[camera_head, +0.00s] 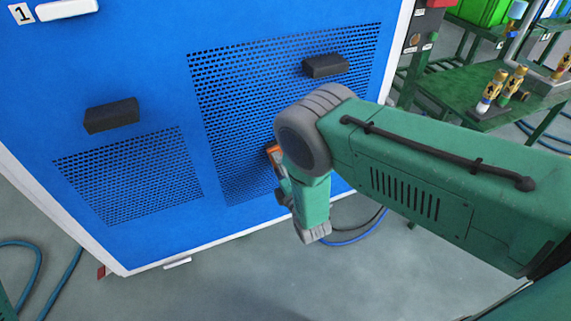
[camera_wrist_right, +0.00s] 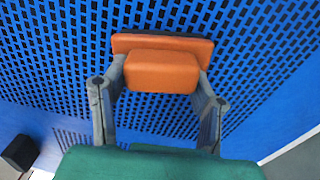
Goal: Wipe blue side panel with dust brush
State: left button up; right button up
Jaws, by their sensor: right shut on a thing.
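The blue side panel (camera_head: 150,60) fills the left and middle of the head view, with two perforated grilles and black handles. My right gripper (camera_wrist_right: 160,75) is shut on the orange dust brush (camera_wrist_right: 162,72), with one finger on each side of its block. The brush's wider orange plate and a thin dark edge lie against or just in front of the perforated blue grille; I cannot tell whether they touch. In the head view only a small orange bit of the brush (camera_head: 273,151) shows, since my right arm hides the rest. My left gripper is out of view.
A green metal table (camera_head: 540,105) with brass-coloured fittings (camera_head: 503,90) stands at the right. Blue hoses (camera_head: 60,285) lie on the grey floor at the lower left. A black handle (camera_head: 325,66) sticks out of the panel above my right arm, another (camera_head: 111,115) at left.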

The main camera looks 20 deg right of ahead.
jog(key=shift+a+b, duration=0.45)
jog(key=shift+a, duration=1.85)
jog(key=s+p, duration=0.3)
jog(key=s, duration=0.3)
jog(key=shift+s+d, duration=0.1)
jog(key=shift+s+p, duration=0.55)
jog(key=shift+s, duration=0.85)
